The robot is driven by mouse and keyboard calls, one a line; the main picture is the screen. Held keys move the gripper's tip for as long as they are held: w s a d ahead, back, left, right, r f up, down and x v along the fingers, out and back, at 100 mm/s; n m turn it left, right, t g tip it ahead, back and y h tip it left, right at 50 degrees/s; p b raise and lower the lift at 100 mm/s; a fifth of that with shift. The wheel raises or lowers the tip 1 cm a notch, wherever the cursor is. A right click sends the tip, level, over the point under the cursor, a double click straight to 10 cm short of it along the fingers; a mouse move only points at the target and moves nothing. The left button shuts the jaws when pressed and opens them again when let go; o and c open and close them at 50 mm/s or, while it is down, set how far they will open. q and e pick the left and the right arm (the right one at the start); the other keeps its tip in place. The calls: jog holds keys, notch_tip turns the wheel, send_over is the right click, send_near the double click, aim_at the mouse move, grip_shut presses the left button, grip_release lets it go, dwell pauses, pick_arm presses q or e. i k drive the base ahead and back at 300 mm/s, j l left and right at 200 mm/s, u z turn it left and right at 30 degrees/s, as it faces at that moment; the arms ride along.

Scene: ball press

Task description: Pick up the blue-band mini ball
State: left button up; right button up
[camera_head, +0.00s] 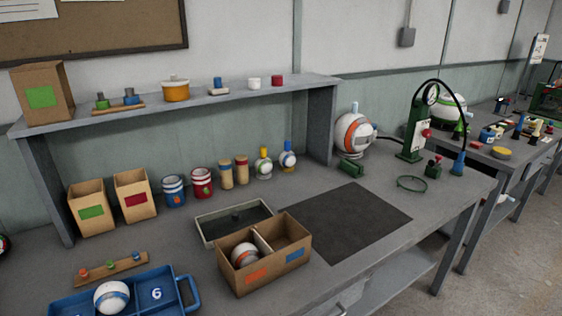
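A white ball with a blue band (111,297) sits in the left part of the blue tray (192,286) at the lower left. The tray's near side is cut off by the picture's bottom edge. A second white ball with an orange band (244,256) sits in the left compartment of the divided cardboard box (236,284). That box has an orange label and a blue label on its front. Neither of my grippers is in view.
Behind the tray lies a wooden strip with coloured pegs (111,268). Two open cartons (90,210), several cans and bottles line the back beneath the shelf (215,95). A dark mat (345,216) lies clear right of the box. A green pump (415,128) stands farther right.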

aim_at(111, 297)
jog(key=j+u, duration=0.1)
jog(key=u, duration=0.3)
jog(key=j+u, duration=0.15)
jog(key=u, duration=0.2)
jog(key=j+u, duration=0.15)
jog(key=u, duration=0.25)
